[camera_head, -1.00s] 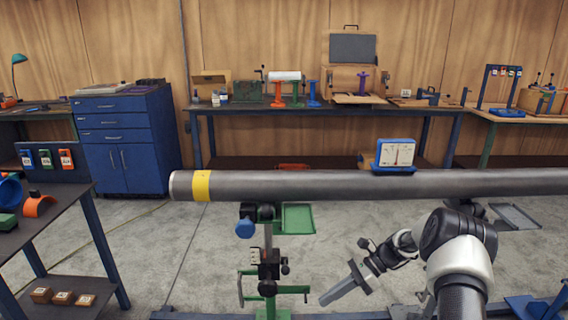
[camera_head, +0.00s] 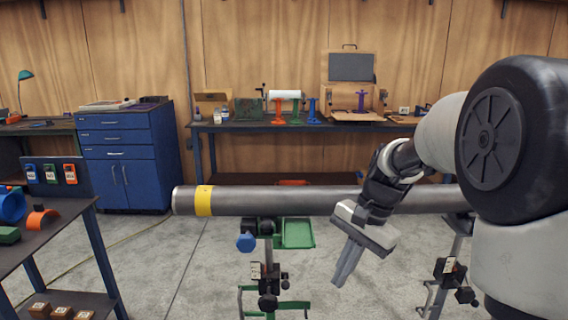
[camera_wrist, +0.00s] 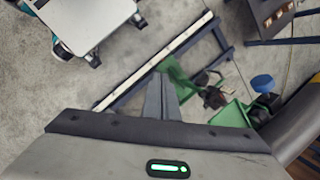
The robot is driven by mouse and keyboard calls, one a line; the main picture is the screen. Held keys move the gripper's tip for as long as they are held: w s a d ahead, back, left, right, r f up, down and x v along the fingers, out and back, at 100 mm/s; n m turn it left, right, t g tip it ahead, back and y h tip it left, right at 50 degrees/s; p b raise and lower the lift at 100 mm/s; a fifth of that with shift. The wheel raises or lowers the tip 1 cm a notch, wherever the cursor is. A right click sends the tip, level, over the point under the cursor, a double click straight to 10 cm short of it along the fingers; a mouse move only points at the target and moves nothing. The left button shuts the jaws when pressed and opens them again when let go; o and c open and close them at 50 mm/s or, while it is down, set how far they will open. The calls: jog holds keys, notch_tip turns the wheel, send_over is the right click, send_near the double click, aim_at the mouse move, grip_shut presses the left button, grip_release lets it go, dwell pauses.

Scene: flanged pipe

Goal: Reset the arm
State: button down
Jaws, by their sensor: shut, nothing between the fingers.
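My gripper (camera_head: 345,268) is in front of the steel pipe, toward its right part in the head view, with its fingers pointing down and slightly left. The fingers are together and hold nothing. In the wrist view my gripper (camera_wrist: 160,85) points down toward the floor. My raised arm fills the right side of the head view and hides the pipe's right part and whatever lies behind it.
The pipe (camera_head: 270,201) with a yellow band lies across a green stand (camera_head: 268,270) with a green tray (camera_head: 298,233). A dark side table (camera_head: 60,222) is at left, a blue cabinet (camera_head: 125,155) and workbench (camera_head: 300,126) behind. Floor shows between.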

jog(key=s+d+r+n+t+h+p, duration=0.1)
jog(key=s+r+n+t+h, duration=0.3)
jog(key=s, duration=0.6)
jog(key=s+d+r+n+t+y, duration=0.1)
jog(key=s+r+n+t, duration=0.1)
jog(key=s+r+n, duration=0.5)
notch_tip(320, 180, up, 18)
jog(key=s+m+p, duration=0.2)
jog(key=p, duration=1.8)
jog(key=shift+a, duration=0.15)
